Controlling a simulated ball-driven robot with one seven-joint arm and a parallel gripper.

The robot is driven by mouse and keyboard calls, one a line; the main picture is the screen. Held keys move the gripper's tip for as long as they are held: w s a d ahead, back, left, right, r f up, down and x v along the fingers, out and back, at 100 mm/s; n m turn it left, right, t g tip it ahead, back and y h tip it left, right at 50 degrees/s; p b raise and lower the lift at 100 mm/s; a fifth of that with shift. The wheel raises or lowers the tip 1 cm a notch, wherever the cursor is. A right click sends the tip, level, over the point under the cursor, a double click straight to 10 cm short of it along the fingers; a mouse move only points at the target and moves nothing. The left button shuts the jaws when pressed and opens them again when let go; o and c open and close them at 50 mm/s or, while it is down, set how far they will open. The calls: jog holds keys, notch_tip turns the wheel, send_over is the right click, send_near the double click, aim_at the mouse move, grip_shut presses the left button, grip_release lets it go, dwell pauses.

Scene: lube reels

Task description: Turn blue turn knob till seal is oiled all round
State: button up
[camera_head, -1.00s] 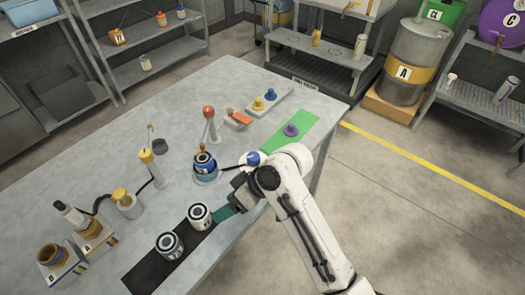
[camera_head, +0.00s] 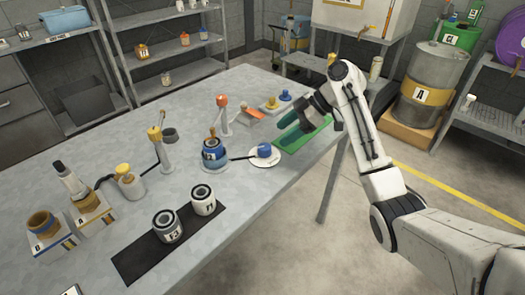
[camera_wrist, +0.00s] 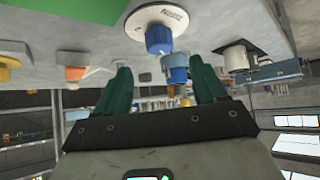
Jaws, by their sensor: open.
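The blue turn knob (camera_head: 264,149) sits on a round white plate near the table's right edge. In the wrist view the knob (camera_wrist: 158,40) hangs upside down from its white plate, above and between my fingers. A dark line joins the plate to a blue oiling stand (camera_head: 215,154), which also shows in the wrist view (camera_wrist: 178,73). I cannot make out the seal or any oil on it. My gripper (camera_head: 280,133) is open, with green fingers, over the green strip (camera_head: 295,148) to the knob's right. The fingers are apart from the blue knob, with nothing visibly held between them.
Two labelled cans (camera_head: 167,226) stand on a black mat (camera_head: 142,263) at the front. Yellow and blue knobs (camera_head: 271,102) sit farther back. The table's left rear is clear.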

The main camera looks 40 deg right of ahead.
aim_at(266, 146)
jog(key=x, duration=0.8)
jog(key=shift+w+a+f, duration=0.15)
jog(key=shift+a+f, duration=0.05)
jog(key=shift+f, duration=0.1)
jog(key=c, duration=1)
